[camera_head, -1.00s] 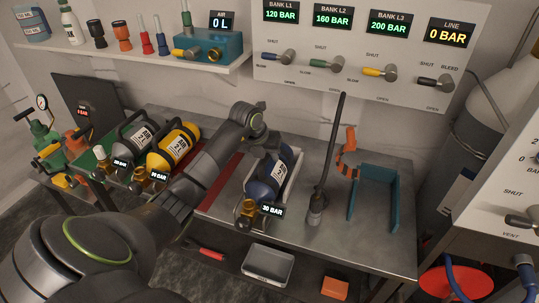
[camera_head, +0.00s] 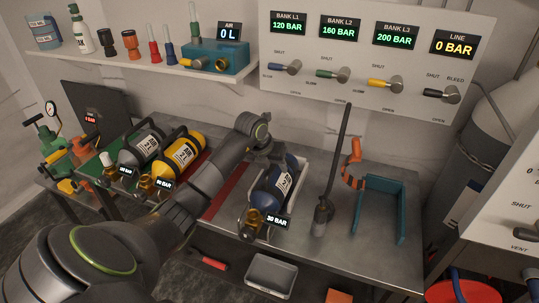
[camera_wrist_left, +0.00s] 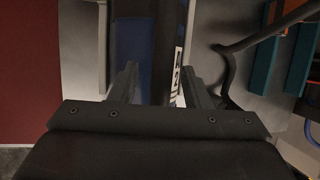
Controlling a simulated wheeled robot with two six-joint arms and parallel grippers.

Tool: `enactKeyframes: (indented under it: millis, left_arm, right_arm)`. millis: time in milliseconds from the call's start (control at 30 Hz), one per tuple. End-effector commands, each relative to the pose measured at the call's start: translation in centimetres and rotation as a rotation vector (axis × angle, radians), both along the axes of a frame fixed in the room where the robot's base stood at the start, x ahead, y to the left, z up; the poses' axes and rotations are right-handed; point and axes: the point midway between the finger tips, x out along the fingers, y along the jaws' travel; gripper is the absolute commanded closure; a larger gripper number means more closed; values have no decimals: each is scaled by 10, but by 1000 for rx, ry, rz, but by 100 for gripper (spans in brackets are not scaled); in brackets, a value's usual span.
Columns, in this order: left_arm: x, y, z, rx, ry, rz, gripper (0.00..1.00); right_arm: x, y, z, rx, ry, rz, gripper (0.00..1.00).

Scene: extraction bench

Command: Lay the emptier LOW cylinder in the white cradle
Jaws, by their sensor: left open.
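A dark blue cylinder (camera_head: 275,187) with a white label lies in the white cradle (camera_head: 298,187), its brass valve (camera_head: 254,219) toward me beside a display reading about 30 BAR. A yellow cylinder (camera_head: 180,150) and a grey cylinder (camera_head: 141,146) lie to the left; their small displays are hard to read. My left gripper (camera_head: 272,155) is at the far end of the blue cylinder, partly hidden by my own arm. My right gripper is out of view.
A black hose or wand (camera_head: 335,160) stands just right of the cradle, with a teal bracket (camera_head: 385,190) and an orange hook (camera_head: 353,165) beyond. A panel with levers (camera_head: 375,60) is behind. A grey bin (camera_head: 271,271) sits below the bench (camera_head: 340,245).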

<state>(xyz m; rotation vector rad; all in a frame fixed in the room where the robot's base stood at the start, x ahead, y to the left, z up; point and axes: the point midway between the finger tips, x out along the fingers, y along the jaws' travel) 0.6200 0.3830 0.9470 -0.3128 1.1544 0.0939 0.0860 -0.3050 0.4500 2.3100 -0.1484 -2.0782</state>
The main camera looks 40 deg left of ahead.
Motion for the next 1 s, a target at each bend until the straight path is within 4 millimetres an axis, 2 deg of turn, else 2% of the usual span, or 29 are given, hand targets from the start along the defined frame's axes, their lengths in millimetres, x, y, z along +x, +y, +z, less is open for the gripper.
enactKeyframes:
  millis: [167,500,700,833,1000]
  left_arm:
    - [-8,3,23,6,-8,-2,57]
    - [-41,10,99,8,-15,-3,57]
    - [-59,13,137,7,-15,-2,57]
    - [-65,14,152,4,-13,-2,57]
    - [-69,14,160,3,-11,-3,57]
  right_arm:
    - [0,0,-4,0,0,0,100]
    - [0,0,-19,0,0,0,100]
    - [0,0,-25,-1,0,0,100]
    - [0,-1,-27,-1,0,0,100]
    - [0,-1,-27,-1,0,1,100]
